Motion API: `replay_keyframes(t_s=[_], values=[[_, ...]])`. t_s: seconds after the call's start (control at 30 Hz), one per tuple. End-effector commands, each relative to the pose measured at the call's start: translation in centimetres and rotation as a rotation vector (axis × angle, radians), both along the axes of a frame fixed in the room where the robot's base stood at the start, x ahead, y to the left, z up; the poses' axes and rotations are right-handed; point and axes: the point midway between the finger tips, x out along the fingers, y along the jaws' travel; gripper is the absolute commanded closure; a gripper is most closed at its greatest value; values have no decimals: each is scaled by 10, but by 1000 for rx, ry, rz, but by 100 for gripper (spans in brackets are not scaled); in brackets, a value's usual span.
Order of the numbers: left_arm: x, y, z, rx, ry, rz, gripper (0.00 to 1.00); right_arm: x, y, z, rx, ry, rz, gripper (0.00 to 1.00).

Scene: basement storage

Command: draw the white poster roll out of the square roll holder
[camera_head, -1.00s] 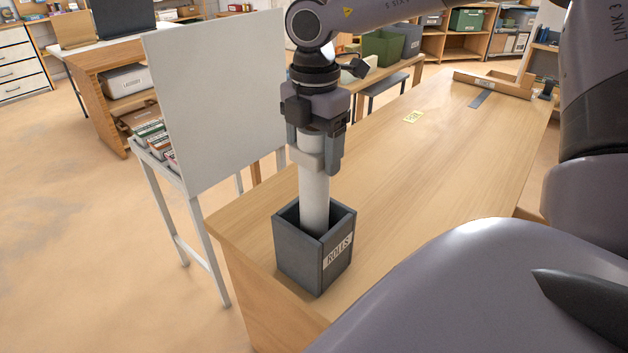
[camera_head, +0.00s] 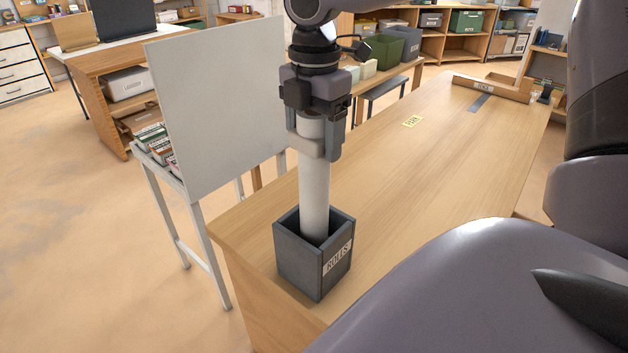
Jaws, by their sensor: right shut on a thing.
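The white poster roll (camera_head: 314,190) stands upright, its lower end inside the dark grey square roll holder (camera_head: 299,262). The holder carries a "ROLLS" label and stands at the near left end of the wooden table. My right gripper (camera_head: 316,145) points down and is shut on the upper part of the roll, well above the holder's rim. The roll's bottom end is hidden inside the holder. My left gripper does not show.
A grey-white upright panel (camera_head: 220,100) stands left of the table by a rack of small boxes (camera_head: 157,145).

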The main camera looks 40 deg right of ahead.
Motion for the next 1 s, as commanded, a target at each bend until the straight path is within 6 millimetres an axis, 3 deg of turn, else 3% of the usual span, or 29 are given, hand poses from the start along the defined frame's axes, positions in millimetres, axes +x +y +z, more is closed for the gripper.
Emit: replay_keyframes(t_s=[0.37, 1.0], values=[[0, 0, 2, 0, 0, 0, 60, 0, 0, 5, -1, -2, 0, 62], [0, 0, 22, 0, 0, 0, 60, 0, 0, 43, 0, -2, 0, 62]])
